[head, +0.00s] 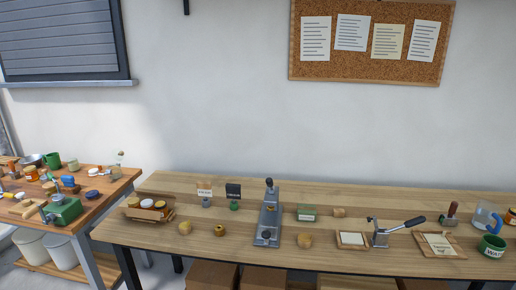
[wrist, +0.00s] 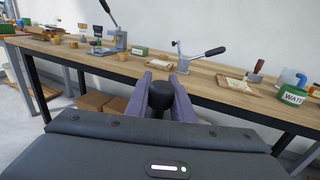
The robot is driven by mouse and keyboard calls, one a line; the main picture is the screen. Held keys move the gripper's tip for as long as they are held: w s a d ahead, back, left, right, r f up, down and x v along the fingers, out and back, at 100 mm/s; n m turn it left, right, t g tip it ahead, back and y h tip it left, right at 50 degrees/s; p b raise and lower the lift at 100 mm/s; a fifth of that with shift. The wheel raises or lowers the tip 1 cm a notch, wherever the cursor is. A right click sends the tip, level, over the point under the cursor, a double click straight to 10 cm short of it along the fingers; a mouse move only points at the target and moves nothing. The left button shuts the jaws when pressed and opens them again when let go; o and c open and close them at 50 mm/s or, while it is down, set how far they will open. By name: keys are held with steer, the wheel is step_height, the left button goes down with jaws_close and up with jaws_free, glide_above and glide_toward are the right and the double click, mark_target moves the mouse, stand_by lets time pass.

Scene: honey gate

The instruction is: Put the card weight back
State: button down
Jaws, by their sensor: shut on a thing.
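My gripper (wrist: 160,92) shows only in the wrist view. Its two purple-grey fingers are shut on a black, round-topped thing (wrist: 161,96), held in front of the bench's front edge. The fingers hide its lower part, so I cannot tell for sure that it is the card weight. On the bench, a wooden tray with a cream card (head: 440,244) lies at the right; it also shows in the wrist view (wrist: 232,87). Two small upright cards, one pale (head: 204,190) and one dark (head: 233,190), stand on small bases at the left.
The long wooden bench (head: 340,258) also holds a grey press (head: 268,220), a lever device (head: 380,238), a green box (head: 307,212), a stamp (head: 452,213), a green mug (head: 492,246) and a jar crate (head: 148,209). Cardboard boxes (head: 214,274) stand below. A cluttered second table (head: 85,215) is at left.

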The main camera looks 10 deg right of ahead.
steer(key=w+a+f+y, duration=0.1)
steer(key=w+a, duration=0.4)
steer(key=w, duration=0.4)
steer(key=w+a+f, duration=0.2)
steer(key=w+a, duration=0.3)
steer(key=w, duration=0.3)
steer(key=w+a+f+n+g+y, duration=0.1)
steer(key=w+a+n+y, duration=0.1)
steer(key=a, duration=1)
steer(key=w+a+f+n+g+y, duration=0.1)
steer(key=w+a+n+y, duration=0.2)
steer(key=a, duration=0.9)
steer(key=shift+w+a+f+y, duration=0.25)
steer(key=shift+w+y, duration=0.6)
steer(key=shift+y, duration=0.25)
steer(key=w+r, duration=0.3)
steer(key=r, duration=0.6)
steer(key=w+r, duration=0.4)
steer(key=r, duration=0.5)
steer(key=shift+w+r, duration=0.15)
steer(key=shift+r, duration=0.05)
